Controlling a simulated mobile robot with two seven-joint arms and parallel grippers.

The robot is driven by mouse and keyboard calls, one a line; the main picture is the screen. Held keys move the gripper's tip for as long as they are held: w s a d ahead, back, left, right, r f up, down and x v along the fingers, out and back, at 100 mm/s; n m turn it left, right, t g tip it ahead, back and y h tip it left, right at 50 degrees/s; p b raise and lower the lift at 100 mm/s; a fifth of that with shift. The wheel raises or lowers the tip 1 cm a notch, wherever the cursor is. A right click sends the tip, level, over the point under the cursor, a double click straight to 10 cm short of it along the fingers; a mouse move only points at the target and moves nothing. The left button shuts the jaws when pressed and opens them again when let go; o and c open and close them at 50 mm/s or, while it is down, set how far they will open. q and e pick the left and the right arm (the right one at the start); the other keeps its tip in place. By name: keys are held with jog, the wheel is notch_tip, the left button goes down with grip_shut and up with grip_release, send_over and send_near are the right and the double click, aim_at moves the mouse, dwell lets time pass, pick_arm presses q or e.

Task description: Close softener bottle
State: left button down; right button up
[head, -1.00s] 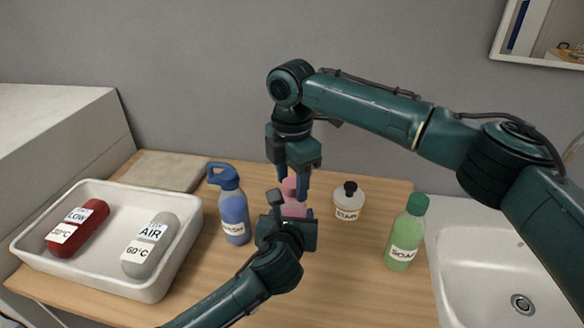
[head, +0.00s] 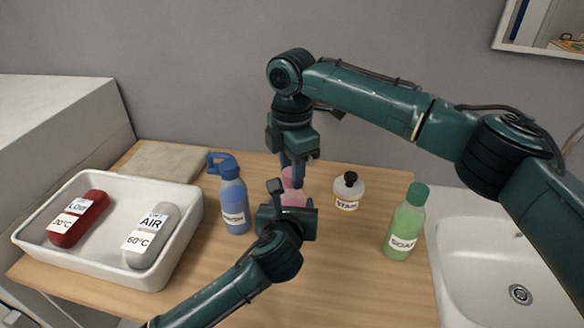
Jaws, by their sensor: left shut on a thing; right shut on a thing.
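A pink bottle (head: 293,199) stands near the middle of the wooden counter, mostly hidden by my grippers; its label does not show. My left gripper (head: 287,204) is in front of it, low, and shut on its body. A pink cap (head: 288,174) shows at the top of the bottle. My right gripper (head: 296,179) points down from above and is shut on the cap. The cap appears to be on or right at the bottle's neck; the contact is hidden.
On the counter (head: 330,270), a blue bottle (head: 234,205) stands close left, a white stain jar (head: 348,192) right, and a green soap bottle (head: 405,225) farther right. A white tray (head: 110,268) holds red and grey bottles. A folded cloth (head: 165,165) and sink (head: 480,250) flank.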

jog(key=m, duration=0.6)
jog(key=shift+f+m, duration=0.1)
jog(key=shift+m, duration=0.2)
jog(key=m, duration=0.9)
jog(key=shift+s, duration=0.1)
jog(key=m, duration=0.5)
jog(key=o, duration=1.1)
jog(key=shift+c, duration=0.2)
jog(key=shift+r, duration=2.3)
